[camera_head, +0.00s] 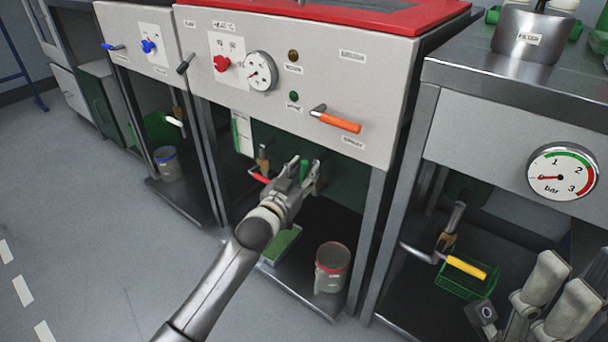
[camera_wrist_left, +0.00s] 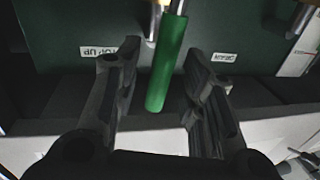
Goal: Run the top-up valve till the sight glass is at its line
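A green handle (camera_wrist_left: 168,62) hangs from a valve on a dark green panel, and its tip also shows in the head view (camera_head: 303,170). My left gripper (camera_head: 304,174) is under the middle bench. In the left wrist view its fingers (camera_wrist_left: 161,75) are open on either side of the green handle, with gaps on both sides. An upside-down TOP UP label (camera_wrist_left: 102,52) is left of the handle and another label (camera_wrist_left: 224,57) right of it. A white and green strip (camera_head: 241,135) at the panel's left may be the sight glass; its level is unreadable.
A red-handled valve (camera_head: 262,177) is left of the gripper. A red-rimmed can (camera_head: 332,268) and green tray (camera_head: 281,245) are below. An orange lever (camera_head: 336,122) juts out above. My right arm (camera_head: 552,300) is at the lower right, by a yellow-handled valve (camera_head: 466,267).

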